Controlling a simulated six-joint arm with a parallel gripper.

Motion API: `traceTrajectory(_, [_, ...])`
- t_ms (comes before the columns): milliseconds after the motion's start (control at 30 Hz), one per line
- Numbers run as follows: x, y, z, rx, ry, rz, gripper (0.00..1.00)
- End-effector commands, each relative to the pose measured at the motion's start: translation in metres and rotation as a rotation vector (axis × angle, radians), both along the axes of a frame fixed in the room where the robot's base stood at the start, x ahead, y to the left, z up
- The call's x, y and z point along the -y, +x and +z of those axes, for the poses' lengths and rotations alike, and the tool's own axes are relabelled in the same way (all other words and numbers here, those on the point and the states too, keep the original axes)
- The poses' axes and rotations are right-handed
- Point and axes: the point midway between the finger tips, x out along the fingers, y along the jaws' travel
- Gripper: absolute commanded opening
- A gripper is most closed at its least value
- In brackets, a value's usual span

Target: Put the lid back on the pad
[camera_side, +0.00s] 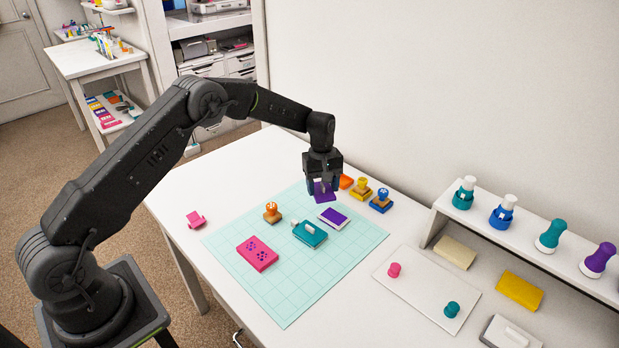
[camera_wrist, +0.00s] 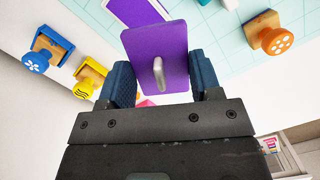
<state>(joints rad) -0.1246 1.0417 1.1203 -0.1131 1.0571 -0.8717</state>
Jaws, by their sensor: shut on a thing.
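A purple lid (camera_side: 323,193) hangs in my gripper (camera_side: 324,180), above the table near the back edge of the mat. In the wrist view the purple lid (camera_wrist: 158,55) shows with its pale handle between the two blue fingers of my gripper (camera_wrist: 160,85). An open ink pad (camera_side: 333,217) with a purple face and white rim lies on the mat just in front of the held lid. Part of the purple pad (camera_wrist: 133,10) also shows at the top of the wrist view, apart from the lid.
A teal pad with a handle (camera_side: 310,233) sits beside the open pad on the mat (camera_side: 290,290). A pink block (camera_side: 257,253) lies nearer. Orange (camera_side: 272,212), yellow (camera_side: 361,188) and blue (camera_side: 380,201) stamps stand around. A white shelf (camera_side: 540,250) with several bottles is at right.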

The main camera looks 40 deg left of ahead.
Motion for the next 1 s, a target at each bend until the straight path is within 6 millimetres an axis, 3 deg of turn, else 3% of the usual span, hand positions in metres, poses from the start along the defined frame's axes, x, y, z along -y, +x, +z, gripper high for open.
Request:
traceTrajectory(200, [0.028,0.003,-0.004,-0.001,0.000,0.353,0.36])
traceTrajectory(400, [0.040,0.005,-0.006,0.000,0.000,0.529,0.36])
traceTrajectory(1000, [0.042,0.005,-0.013,-0.002,-0.002,0.568,0.36])
